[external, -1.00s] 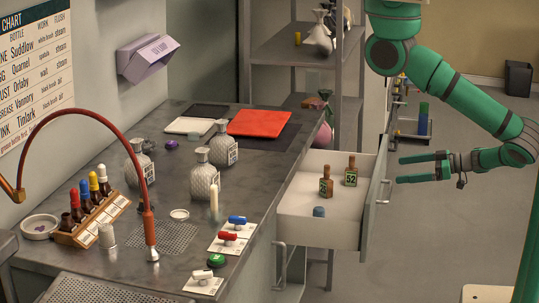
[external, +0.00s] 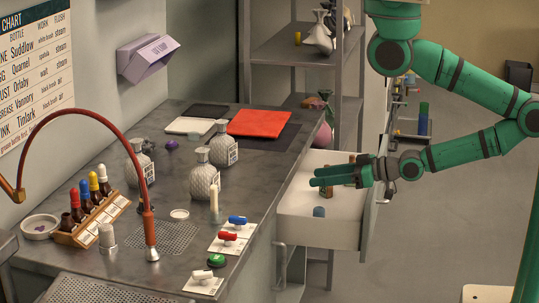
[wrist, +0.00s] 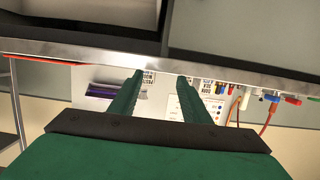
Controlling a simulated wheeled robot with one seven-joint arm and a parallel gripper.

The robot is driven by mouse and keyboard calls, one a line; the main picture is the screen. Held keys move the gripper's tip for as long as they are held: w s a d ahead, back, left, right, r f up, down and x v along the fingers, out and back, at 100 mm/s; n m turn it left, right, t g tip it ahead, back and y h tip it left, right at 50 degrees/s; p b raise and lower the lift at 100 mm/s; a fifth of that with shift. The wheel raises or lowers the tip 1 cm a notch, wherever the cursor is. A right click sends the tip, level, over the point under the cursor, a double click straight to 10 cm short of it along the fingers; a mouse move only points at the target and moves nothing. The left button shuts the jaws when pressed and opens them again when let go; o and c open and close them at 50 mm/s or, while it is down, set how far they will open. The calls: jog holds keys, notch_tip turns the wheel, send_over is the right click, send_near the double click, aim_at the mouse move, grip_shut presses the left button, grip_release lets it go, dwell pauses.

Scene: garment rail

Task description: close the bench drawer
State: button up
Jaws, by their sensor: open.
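The bench drawer (external: 325,234) stands pulled out from the right side of the bench (external: 255,235) in the external view. Its handle (external: 384,190) is on the outer right face. My gripper (external: 315,176) reaches in from the right, above the open drawer, fingers pointing left toward the bench. The fingers are apart with nothing seen between them. They cover most of the brown bottles in the drawer; a small blue-grey item (external: 319,212) stays visible. In the wrist view the open fingers (wrist: 160,80) point toward the metal bench edge (wrist: 60,52); contact cannot be told.
Grey bottles (external: 204,182), a red mat (external: 264,122), a dropper rack (external: 92,222) and small coloured valves (external: 228,238) stand on the bench. A metal shelf rack (external: 305,48) is behind the drawer. The floor (external: 430,240) right of the drawer is clear.

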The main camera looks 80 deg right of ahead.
jog(key=c, duration=0.5)
jog(key=shift+d, duration=0.25)
grip_shut()
jog(key=s+d+r+n+t+h, duration=0.1)
jog(key=d+r+n+t+h, duration=0.15)
jog(key=d+n, duration=1.55)
jog(key=s+d+r+n+t, duration=0.15)
jog(key=s+d, duration=0.25)
jog(key=d, duration=0.5)
jog(key=s+d+n, duration=0.2)
jog(key=s+d, duration=0.2)
jog(key=d, duration=0.5)
jog(key=s+d+r+n, duration=0.15)
jog(key=s+d, duration=0.25)
jog(key=d, duration=0.5)
jog(key=s+d+f+n+h, duration=0.1)
jog(key=s+d+f+n, duration=0.1)
jog(key=s+d, duration=0.2)
jog(key=s+a+f+n+g+y, duration=0.3)
jog(key=s+f+n+g+y, duration=0.15)
jog(key=s+f+n, duration=0.85)
jog(key=w+f+m+h, duration=0.1)
jog(key=w+f, duration=0.5)
jog(key=w, duration=0.6)
jog(key=shift+w+f+m, duration=0.15)
jog(key=shift+w+m, duration=0.15)
jog(key=shift+m, duration=0.2)
